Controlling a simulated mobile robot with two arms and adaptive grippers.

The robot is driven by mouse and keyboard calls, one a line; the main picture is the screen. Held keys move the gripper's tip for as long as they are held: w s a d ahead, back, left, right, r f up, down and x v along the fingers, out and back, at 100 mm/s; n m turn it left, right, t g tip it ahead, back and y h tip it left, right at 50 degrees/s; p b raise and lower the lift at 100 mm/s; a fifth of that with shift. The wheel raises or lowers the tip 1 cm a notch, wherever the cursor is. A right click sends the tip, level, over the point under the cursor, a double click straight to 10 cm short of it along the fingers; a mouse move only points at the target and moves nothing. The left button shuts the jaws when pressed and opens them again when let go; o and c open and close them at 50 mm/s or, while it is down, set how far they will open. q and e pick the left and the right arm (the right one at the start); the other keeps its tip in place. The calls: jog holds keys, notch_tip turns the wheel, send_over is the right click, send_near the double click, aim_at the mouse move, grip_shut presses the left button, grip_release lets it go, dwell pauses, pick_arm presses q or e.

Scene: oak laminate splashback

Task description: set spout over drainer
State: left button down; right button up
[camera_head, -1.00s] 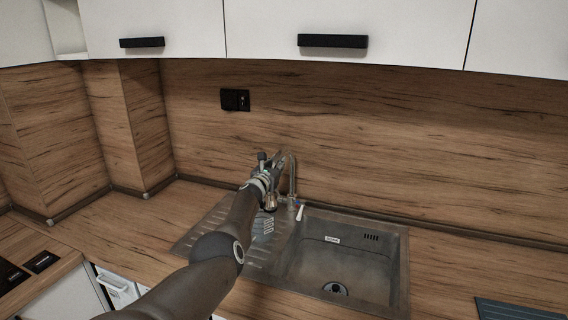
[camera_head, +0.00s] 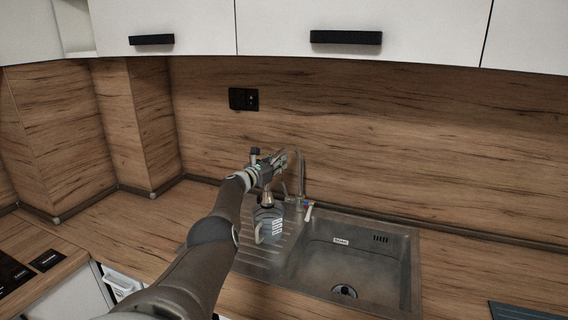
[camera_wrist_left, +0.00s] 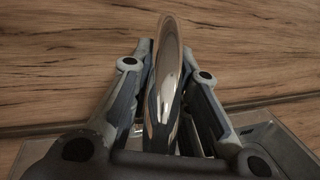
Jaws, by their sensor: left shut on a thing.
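The metal tap (camera_head: 302,183) rises at the back of the sink, between drainer and basin, and its curved spout reaches left. My left gripper (camera_head: 277,163) is shut on the spout; its fingers lie on both sides of the shiny curved spout (camera_wrist_left: 168,80) in the left wrist view. A metal nozzle-like end (camera_head: 267,199) hangs under the gripper, above the drainer side. The ribbed drainer (camera_head: 258,260) is left of the basin and partly hidden by my arm. My right gripper is out of view.
A grey jug-like thing with a pale handle (camera_head: 267,226) stands on the drainer, close under the gripper. The steel basin (camera_head: 345,265) is empty, with a dark drain. A wood splashback (camera_head: 400,130) is behind; the left counter is clear.

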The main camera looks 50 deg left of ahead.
pick_arm(q)
jog(key=shift+a+r, duration=0.15)
jog(key=shift+r, duration=0.1)
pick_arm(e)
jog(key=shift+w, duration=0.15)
pick_arm(q)
jog(key=c, duration=1.4)
grip_release()
jog(key=shift+f, duration=0.1)
jog(key=shift+c, duration=0.2)
jog(key=shift+o, duration=0.5)
jog(key=shift+f, duration=0.1)
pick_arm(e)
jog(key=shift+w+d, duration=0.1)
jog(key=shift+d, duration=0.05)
pick_arm(q)
jog(key=shift+v, duration=1.65)
jog(key=v, duration=0.8)
jog(key=shift+s, duration=0.4)
